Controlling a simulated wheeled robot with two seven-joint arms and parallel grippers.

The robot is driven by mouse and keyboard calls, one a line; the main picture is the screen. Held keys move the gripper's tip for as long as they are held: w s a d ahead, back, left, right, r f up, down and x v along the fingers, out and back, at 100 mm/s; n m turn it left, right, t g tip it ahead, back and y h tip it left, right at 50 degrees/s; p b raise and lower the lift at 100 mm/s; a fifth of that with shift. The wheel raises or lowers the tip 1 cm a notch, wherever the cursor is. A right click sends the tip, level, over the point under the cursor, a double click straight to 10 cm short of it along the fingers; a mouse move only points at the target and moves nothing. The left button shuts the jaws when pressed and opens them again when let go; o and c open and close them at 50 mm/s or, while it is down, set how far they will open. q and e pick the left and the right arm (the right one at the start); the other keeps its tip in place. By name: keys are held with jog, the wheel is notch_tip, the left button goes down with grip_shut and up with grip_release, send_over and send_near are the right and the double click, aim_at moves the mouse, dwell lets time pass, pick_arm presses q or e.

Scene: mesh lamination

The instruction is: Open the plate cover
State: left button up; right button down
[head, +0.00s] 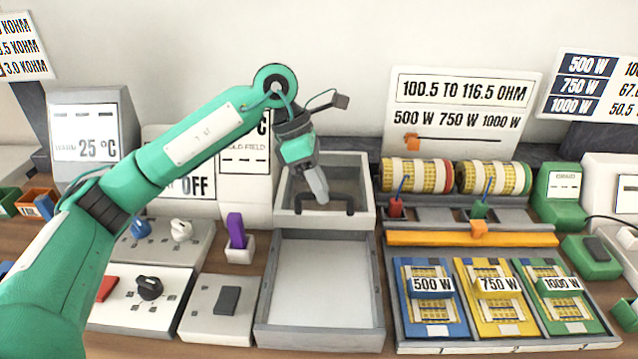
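The plate cover (284,208) is a pale frame with a see-through panel and a dark handle (347,204) across its lower part. It stands raised at the back of a grey-rimmed, pale plate (320,285), whose flat surface lies uncovered in front. My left gripper (319,191) points down over the middle of the handle. Its fingertips overlap the handle in the head view and hide part of it. The fingers show nearly edge-on, so I cannot tell whether they grip the handle. My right gripper is not in view.
Right of the plate, a rack holds blue (430,315), yellow (492,315) and green (560,310) cards, with an orange bar (420,239) behind. Left are a purple switch (236,228), a grey button box (212,318) and a knob panel (130,318). The space above the plate is clear.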

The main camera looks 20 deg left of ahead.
pick_arm(q)
jog(key=shift+o, duration=0.9)
jog(key=s+v, duration=0.1)
jog(key=v, duration=1.2)
jog(key=shift+w+a+r, duration=0.15)
jog(key=shift+w+r, duration=0.2)
jog(key=shift+w, duration=0.15)
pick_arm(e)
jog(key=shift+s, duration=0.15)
